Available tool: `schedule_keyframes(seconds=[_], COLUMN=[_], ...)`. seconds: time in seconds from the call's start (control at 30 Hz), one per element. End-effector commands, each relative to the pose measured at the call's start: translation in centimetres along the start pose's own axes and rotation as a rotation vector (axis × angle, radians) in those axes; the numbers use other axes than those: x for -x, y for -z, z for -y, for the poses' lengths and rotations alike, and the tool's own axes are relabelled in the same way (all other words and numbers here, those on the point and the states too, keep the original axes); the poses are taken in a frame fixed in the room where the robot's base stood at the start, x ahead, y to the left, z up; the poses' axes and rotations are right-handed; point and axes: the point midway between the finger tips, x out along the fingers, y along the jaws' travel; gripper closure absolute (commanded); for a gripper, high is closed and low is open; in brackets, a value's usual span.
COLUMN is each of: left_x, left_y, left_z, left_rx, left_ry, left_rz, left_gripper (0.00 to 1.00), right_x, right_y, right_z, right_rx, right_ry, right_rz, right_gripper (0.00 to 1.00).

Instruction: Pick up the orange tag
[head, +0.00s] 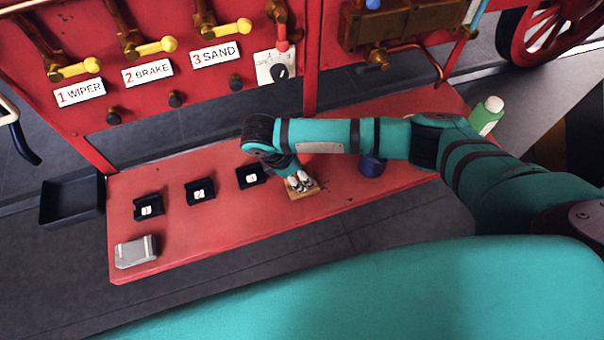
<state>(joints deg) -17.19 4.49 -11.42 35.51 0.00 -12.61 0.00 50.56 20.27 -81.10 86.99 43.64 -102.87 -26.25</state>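My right arm comes in from the right over the red bench (240,215). Its gripper (301,184) points down at the bench, just right of the tray numbered 3. A small flat tan-orange piece (313,191) shows under and around the fingertips. It is mostly covered by the gripper, and I cannot tell whether it is the orange tag. I cannot tell whether the fingers touch it or are shut. No other orange tag is clearly visible. My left gripper is not in view.
Three small black numbered trays (200,192) stand in a row on the bench. A silver box (136,251) is at its front left. A dark blue cylinder (372,166) is partly behind my arm. A green bottle (486,115) stands at right. Yellow-handled valves (150,47) line the red panel.

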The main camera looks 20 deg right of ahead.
Motion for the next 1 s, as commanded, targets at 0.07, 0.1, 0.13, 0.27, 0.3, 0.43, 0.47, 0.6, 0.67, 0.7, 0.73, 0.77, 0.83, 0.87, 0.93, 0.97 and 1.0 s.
schedule_keyframes(seconds=[0.07,0.1,0.13,0.27,0.3,0.43,0.47,0.6,0.67,0.7,0.73,0.77,0.83,0.87,0.93,0.97,1.0], left_x=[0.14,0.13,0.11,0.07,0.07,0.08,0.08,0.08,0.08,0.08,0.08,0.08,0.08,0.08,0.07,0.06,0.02], left_y=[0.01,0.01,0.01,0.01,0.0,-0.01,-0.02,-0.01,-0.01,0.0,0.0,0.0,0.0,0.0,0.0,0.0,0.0], left_z=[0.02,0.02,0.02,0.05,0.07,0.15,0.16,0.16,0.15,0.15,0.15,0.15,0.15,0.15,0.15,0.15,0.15], left_rx=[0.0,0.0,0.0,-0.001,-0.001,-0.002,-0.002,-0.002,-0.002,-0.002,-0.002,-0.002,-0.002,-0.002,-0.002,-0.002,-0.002], left_ry=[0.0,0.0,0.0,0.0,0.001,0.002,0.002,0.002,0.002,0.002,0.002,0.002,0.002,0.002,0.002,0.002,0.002], left_rz=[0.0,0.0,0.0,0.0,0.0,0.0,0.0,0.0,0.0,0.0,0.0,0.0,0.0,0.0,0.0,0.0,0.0], left_gripper=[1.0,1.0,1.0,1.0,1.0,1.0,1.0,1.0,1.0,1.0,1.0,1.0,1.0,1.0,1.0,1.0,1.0], right_x=[-0.46,-0.56,-0.6,-0.6,-0.59,-0.57,-0.57,-0.56,-0.55,-0.55,-0.54,-0.53,-0.53,-0.53,-0.52,-0.5,-0.44], right_y=[-0.03,-0.01,0.0,0.02,0.02,0.02,0.02,0.02,0.02,0.02,0.02,0.02,0.02,0.02,0.01,0.01,-0.02], right_z=[-0.01,-0.01,-0.01,-0.01,-0.01,-0.01,-0.01,-0.01,-0.01,-0.01,-0.01,-0.02,-0.02,-0.02,-0.02,-0.02,-0.03], right_rx=[-0.001,0.0,0.0,0.0,0.0,0.0,0.0,0.0,0.0,0.0,0.0,0.0,0.0,0.0,0.0,0.0,0.0], right_ry=[-0.001,-0.001,-0.001,-0.001,-0.001,-0.001,-0.001,-0.001,-0.001,-0.001,-0.001,-0.001,-0.001,-0.001,-0.001,-0.001,-0.001], right_rz=[0.0,0.0,0.0,0.0,0.0,0.0,0.0,0.0,0.0,0.0,0.0,0.0,0.0,0.0,0.0,0.0,-0.001], right_gripper=[0.6,0.6,0.6,0.6,0.62,0.79,0.83,1.0,1.0,1.0,1.0,1.0,1.0,1.0,1.0,1.0,1.0])
